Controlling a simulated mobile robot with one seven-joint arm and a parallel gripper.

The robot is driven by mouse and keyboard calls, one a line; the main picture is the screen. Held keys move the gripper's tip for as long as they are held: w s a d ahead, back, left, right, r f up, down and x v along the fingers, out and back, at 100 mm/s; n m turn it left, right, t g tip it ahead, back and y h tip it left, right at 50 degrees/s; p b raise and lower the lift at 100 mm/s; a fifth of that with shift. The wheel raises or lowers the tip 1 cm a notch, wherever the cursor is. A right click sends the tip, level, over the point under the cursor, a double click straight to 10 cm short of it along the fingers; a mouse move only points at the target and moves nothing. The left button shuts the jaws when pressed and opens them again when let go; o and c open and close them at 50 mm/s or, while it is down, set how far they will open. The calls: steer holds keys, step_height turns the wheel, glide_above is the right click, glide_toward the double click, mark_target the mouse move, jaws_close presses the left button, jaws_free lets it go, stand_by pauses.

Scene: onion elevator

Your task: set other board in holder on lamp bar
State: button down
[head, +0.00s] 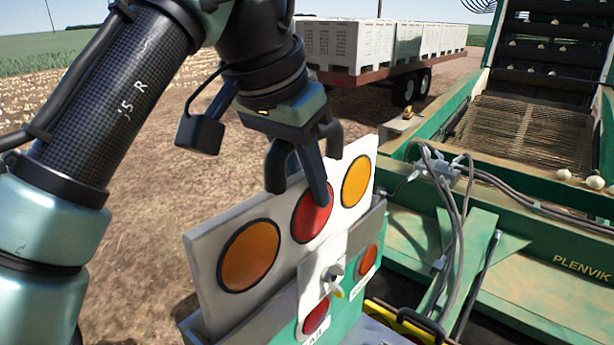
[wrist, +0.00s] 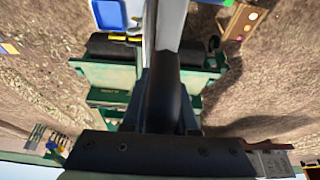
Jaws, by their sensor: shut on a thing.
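A white board (head: 220,265) with a red disc between two orange discs stands slightly tilted in the head view. My gripper (head: 303,178) is shut on its top edge near the middle, with a dark finger across the red disc. The board also shows nearly edge-on in the wrist view (wrist: 170,28), beyond my dark fingers (wrist: 165,95). The lamp bar (head: 347,255), grey with small red lamps and a green panel, is in front of the board's lower right part. The board's lower edge is at the bar's pale holder edge (head: 190,325); how deep it sits is hidden.
A green machine marked PLENVIK (head: 560,262) fills the right side, with grey hoses (head: 450,190) close to the board's right end. White bins (head: 340,45) stand on a trailer behind. Bare soil lies to the left.

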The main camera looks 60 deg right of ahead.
steer(key=shift+f, duration=0.5)
steer(key=shift+c, duration=1)
jaws_free()
step_height(320, 180, up, 3)
steer(key=shift+f+p, duration=0.2)
steer(key=shift+p, duration=0.95)
steer(key=shift+r+p, duration=0.3)
steer(key=shift+r, duration=1.9)
